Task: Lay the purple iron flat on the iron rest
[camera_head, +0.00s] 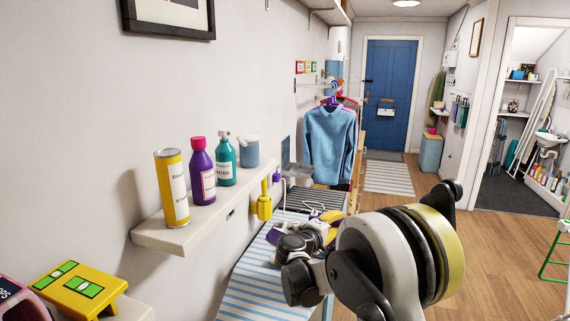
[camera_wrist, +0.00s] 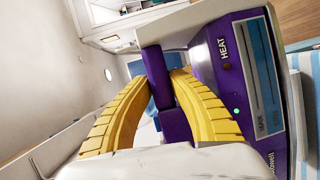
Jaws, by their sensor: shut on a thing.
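The purple iron (camera_wrist: 222,48) fills the right of the wrist view, with its HEAT panel facing the camera. My gripper (camera_wrist: 158,80) has its two yellow ribbed fingers shut around the iron's purple handle. In the head view my gripper (camera_head: 331,222) is over the blue-and-white striped ironing board (camera_head: 256,283), and my arm hides most of the iron. A dark ribbed panel (camera_head: 317,199), which looks like the iron rest, lies at the board's far end, just beyond my gripper. I cannot tell whether the iron touches anything.
A wall shelf (camera_head: 178,230) at left holds a yellow can (camera_head: 172,188), a purple bottle (camera_head: 202,172), a teal bottle (camera_head: 225,160) and a grey-blue cup (camera_head: 249,151). A blue shirt (camera_head: 330,142) hangs beyond the board. The wooden floor (camera_head: 505,245) at right is mostly clear.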

